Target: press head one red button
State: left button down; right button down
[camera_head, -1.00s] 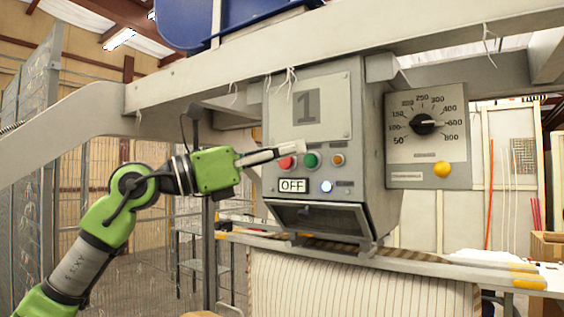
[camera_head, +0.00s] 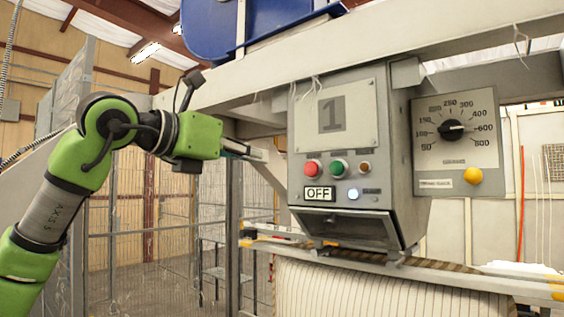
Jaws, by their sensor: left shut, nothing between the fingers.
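The grey control box (camera_head: 366,205) of head 1 hangs under a beam, with a large "1" on its plate. Its red button (camera_head: 313,168) is at the left of a row, with a green button (camera_head: 338,168) and a small brownish-orange button (camera_head: 364,168) to its right. Below are an "OFF" label (camera_head: 318,194) and a lit white-blue lamp (camera_head: 353,195). My left gripper (camera_head: 262,155) is shut and empty, pointing right, to the left of the box and slightly above the red button. It appears apart from the button. My right gripper is not in view.
A dial panel (camera_head: 456,145) with a yellow button (camera_head: 473,175) is right of the box. The grey beam (camera_head: 400,50) runs above. A striped pillow cover or roll (camera_head: 380,292) is below. Wire mesh fencing (camera_head: 130,230) stands behind my arm.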

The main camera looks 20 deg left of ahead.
aim_at(309, 169)
pick_arm(q)
jog(key=p+x, duration=0.5)
jog(key=x, duration=0.7)
jog(key=shift+w+d+r+p, duration=0.1)
jog(key=shift+w+r+p, duration=0.05)
jog(key=shift+p, duration=0.25)
jog(key=shift+w+d+f, duration=0.2)
jog(key=shift+w+f, duration=0.05)
jog(key=shift+w, duration=0.3)
